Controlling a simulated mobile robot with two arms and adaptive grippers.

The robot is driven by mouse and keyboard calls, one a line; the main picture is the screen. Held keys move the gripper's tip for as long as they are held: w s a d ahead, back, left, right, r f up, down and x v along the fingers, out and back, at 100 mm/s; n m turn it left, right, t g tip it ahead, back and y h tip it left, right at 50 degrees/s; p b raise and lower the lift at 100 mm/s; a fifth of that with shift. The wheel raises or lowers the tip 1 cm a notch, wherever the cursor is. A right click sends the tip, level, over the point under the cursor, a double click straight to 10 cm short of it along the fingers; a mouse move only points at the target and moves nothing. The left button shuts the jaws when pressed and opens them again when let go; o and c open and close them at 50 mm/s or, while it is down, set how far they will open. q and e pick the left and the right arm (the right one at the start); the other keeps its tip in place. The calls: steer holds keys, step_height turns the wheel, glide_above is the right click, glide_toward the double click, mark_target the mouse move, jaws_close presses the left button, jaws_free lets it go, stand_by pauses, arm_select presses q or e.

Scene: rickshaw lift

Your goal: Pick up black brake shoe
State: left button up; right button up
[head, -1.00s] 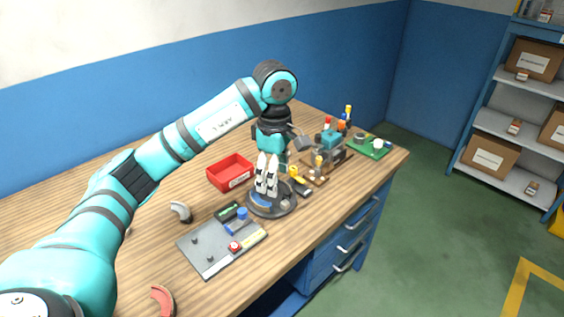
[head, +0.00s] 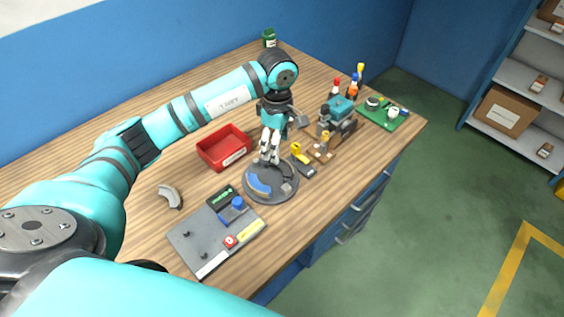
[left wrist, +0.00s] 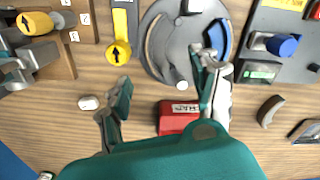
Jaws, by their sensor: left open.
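My left gripper (head: 267,157) is open and empty, pointing down above the far side of the round dark plate (head: 287,194). Its two fingers stand apart in the left wrist view (left wrist: 163,72). A blue arc-shaped shoe (head: 259,182) lies on the plate and shows beside a fingertip in the left wrist view (left wrist: 220,40). A curved grey shoe (head: 171,196) lies on the bare table, apart from the gripper. It looks darker in the left wrist view (left wrist: 270,110). No clearly black shoe stands out.
A red bin (head: 222,148) stands behind the plate. A grey board (head: 205,240) with a blue knob lies to its left. A yellow-handled tool (head: 302,160), a vise-like fixture and a green board (head: 382,115) are on the right. Bare table lies around the grey shoe.

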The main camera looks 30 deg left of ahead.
mark_target(282, 167)
arm_select(q)
steer(key=shift+d+f, duration=0.1)
steer(key=shift+f, duration=0.85)
step_height(282, 167, down, 4)
steer(key=shift+f+p, duration=0.25)
steer(key=shift+p, duration=0.95)
steer(key=shift+f, duration=0.25)
steer(key=shift+c, duration=0.6)
steer(key=c, duration=0.5)
jaws_close()
arm_select(e)
steer(key=w+r, duration=0.2)
steer(key=shift+w+a+r, duration=0.3)
steer(key=shift+a+r, duration=0.05)
